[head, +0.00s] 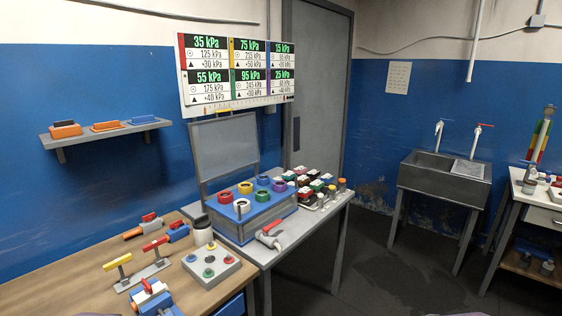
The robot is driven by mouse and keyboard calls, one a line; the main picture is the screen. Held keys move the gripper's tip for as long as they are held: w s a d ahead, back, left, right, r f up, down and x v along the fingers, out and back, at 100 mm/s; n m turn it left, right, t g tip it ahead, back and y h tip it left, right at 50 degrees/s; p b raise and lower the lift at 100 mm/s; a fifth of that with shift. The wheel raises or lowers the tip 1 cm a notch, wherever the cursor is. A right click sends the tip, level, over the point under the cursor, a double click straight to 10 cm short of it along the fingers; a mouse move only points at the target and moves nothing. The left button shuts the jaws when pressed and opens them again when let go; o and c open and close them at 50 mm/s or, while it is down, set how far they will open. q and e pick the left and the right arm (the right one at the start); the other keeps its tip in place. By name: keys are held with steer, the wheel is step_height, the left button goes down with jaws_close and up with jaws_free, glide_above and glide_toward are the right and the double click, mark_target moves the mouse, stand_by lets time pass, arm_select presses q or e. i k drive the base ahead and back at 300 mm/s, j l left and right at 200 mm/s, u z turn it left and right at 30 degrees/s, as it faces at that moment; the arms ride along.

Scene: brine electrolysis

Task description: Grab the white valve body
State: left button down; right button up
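A whitish valve body (269,239) with a red lever lies on the grey table, in front of the blue-topped case. It is the clearest match for the white valve body. Nothing touches it from above. A pale plate with a yellow and a red T-handle (143,275) lies on the wooden bench to the left. Small white and red parts (556,184) sit on the far right bench, too small to tell what they are. Neither of my grippers can be made out in the head view.
The open case (236,228) holds several coloured rings. A sink (443,180) is at the back right.

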mark_target(143, 297)
steer(key=u, duration=1.2)
